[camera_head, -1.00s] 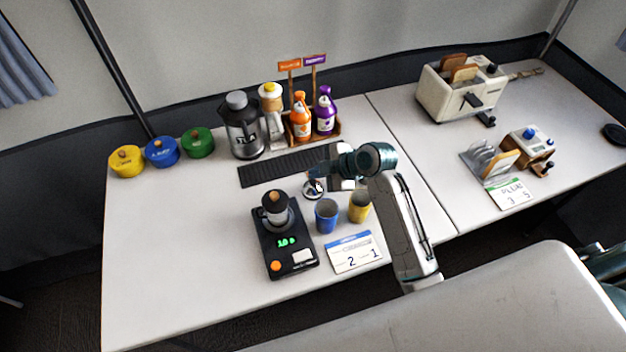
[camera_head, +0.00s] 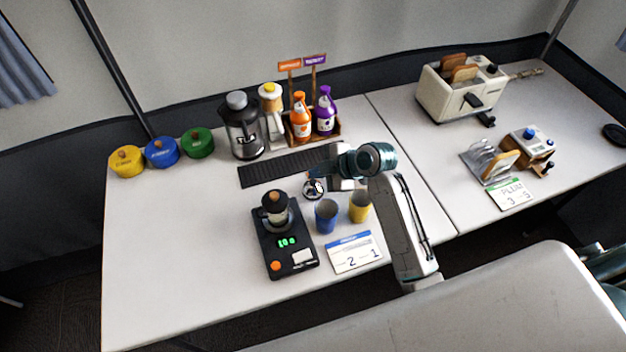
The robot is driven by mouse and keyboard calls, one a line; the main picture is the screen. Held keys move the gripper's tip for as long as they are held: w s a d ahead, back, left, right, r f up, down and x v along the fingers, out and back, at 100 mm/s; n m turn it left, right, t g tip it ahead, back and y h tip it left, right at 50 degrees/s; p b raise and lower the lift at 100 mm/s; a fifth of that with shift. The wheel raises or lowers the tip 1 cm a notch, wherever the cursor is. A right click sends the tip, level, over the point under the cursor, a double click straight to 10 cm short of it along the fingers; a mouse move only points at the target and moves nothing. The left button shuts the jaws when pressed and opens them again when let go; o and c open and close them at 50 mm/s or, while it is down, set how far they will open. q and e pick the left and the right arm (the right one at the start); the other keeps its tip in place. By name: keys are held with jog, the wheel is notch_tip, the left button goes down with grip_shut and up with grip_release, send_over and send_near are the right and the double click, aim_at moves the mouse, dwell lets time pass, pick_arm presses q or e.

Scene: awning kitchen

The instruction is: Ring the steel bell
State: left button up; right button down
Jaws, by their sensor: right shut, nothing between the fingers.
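The steel bell (camera_head: 313,189) is a small shiny dome on the white table, between the black drip mat and the blue cup. My right gripper (camera_head: 316,175) is shut with nothing in it. Its fingertips are right at the top of the bell; whether they touch it I cannot tell. My right arm reaches in from the lower right, and its wrist hides part of the mat. My left gripper is not in view.
A blue cup (camera_head: 326,215) and a yellow cup (camera_head: 359,206) stand just in front of the bell. A black scale (camera_head: 290,262) bearing a small jar is to the left. The black mat (camera_head: 270,172) lies behind.

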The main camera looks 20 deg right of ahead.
aim_at(317, 185)
dwell(0.4)
jog(key=shift+f, duration=0.4)
jog(key=shift+f+b, duration=0.35)
jog(key=shift+f, duration=0.05)
dwell(0.7)
jog(key=shift+r+p, duration=0.8)
jog(key=shift+r, duration=0.05)
jog(key=shift+r, duration=0.1)
notch_tip(317, 185, up, 5)
jog(key=p, duration=0.4)
